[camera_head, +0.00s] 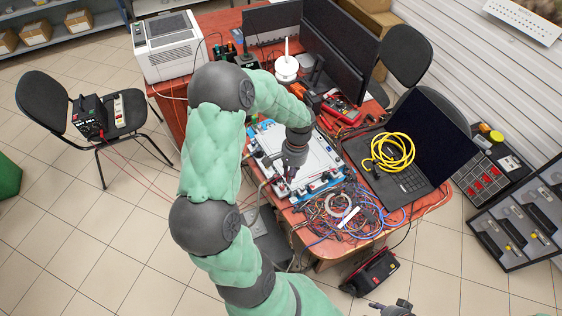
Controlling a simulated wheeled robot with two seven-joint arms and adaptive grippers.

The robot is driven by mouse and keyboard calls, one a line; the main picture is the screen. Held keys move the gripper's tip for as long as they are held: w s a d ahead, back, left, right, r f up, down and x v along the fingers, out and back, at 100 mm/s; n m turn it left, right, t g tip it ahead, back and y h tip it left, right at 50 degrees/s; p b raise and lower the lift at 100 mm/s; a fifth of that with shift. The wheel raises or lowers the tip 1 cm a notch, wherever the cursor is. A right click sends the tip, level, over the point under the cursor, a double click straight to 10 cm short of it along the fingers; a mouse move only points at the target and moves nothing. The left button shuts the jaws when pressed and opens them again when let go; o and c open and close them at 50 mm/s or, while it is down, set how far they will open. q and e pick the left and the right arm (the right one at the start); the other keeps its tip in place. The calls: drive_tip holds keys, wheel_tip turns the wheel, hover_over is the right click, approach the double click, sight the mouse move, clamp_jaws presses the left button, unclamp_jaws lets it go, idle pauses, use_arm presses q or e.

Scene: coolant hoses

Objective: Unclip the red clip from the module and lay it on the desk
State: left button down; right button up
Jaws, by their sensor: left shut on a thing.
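The module (318,163) is a flat white unit with dark fittings along its edges, lying on a blue-edged base on the red-brown desk (179,118). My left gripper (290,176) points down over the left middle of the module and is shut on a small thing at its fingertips. The fingers and wrist hide most of that thing, and I see no red clip elsewhere on the module. I cannot tell whether it touches the module. A dark part of my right gripper (396,308) shows at the bottom edge, away from the desk; its fingers are unclear.
Tangled wires (345,213) cover the desk's front. A laptop (408,178) with a coiled yellow cable (391,152) stands right of the module. A white printer (175,47) stands at the back left.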

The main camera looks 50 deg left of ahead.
use_arm(q)
drive_tip(key=w+d+f+n+g+h+b, duration=0.1)
drive_tip(key=w+d+f+n+h+b, duration=0.15)
drive_tip(key=d+f+n+h, duration=0.4)
drive_tip(key=n+t+h+b, duration=0.2)
drive_tip(key=n+t+b, duration=0.4)
drive_tip(key=n+t, duration=0.8)
hover_over(329, 217)
drive_tip(key=shift+f+n+g, duration=1.4)
drive_tip(key=shift+f+n, duration=0.25)
drive_tip(key=shift+f, duration=0.3)
drive_tip(key=shift+f, duration=0.15)
wheel_tip(329, 217, down, 6)
drive_tip(key=b, duration=0.6)
drive_tip(key=shift+f, duration=0.15)
drive_tip(key=c, duration=1.1)
unclamp_jaws()
